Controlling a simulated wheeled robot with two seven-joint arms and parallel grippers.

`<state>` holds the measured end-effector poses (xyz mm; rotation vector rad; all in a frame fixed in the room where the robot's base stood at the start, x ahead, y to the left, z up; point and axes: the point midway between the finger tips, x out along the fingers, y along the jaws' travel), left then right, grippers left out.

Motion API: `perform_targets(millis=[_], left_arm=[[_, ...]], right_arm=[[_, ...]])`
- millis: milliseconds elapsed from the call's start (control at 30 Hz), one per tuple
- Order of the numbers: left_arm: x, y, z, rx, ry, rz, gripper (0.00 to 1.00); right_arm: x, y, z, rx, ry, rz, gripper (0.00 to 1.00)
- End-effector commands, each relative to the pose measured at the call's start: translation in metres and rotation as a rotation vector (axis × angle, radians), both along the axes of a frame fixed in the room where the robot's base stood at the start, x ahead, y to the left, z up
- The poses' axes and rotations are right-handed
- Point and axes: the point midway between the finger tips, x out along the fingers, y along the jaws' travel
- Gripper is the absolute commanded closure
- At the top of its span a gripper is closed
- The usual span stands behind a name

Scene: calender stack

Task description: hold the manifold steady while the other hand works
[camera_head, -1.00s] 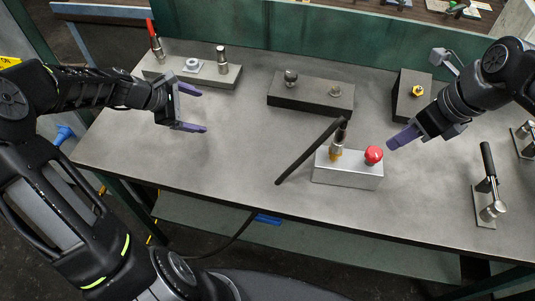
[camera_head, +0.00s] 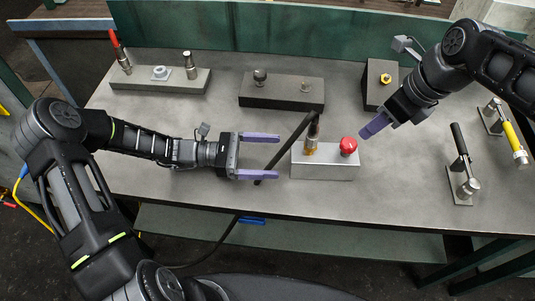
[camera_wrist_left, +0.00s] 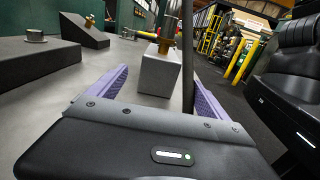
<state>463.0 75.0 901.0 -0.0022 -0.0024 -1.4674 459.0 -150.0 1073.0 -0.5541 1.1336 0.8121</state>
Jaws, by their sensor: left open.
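The manifold looks to be the silver block (camera_head: 325,168) with a red knob (camera_head: 349,146) and a brass fitting (camera_head: 310,146) on top. A long black bar (camera_head: 291,142) slants down to the left from the fitting. My left gripper (camera_head: 278,156) is open just left of the block, its purple fingers pointing at it and apart from it in the head view. In the left wrist view the block (camera_wrist_left: 158,76) shows ahead between the fingers, and the bar stands near the right finger. My right gripper (camera_head: 378,127) is right of the red knob, apart from it; its finger gap is hidden.
A dark block (camera_head: 282,97) with two fittings lies behind the manifold. A grey base (camera_head: 160,83) with a red-handled clamp is at the back left. Clamps with a black handle (camera_head: 459,140) and a yellow handle (camera_head: 514,142) stand at the right. The front-left tabletop is clear.

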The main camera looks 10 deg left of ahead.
Motion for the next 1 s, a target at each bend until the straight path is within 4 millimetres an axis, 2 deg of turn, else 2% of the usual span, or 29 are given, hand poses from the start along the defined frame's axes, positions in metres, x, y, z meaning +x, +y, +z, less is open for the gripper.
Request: perform_targets(millis=[267,700,833,1000], left_arm=[[0.001,-0.007,0.000,0.001,0.000,-0.001,0.11],[0.006,-0.065,0.000,0.002,0.000,-0.002,0.11],[0.008,-0.075,0.000,0.002,0.001,0.000,0.11],[0.008,-0.078,0.000,0.003,0.000,0.000,0.11]], right_arm=[[0.000,0.000,0.000,0.000,0.000,0.000,0.64],[0.000,0.000,0.000,0.000,0.000,0.000,0.64],[0.000,0.000,0.000,0.000,0.000,0.000,0.64],[0.000,0.000,0.000,0.000,0.000,0.000,0.64]])
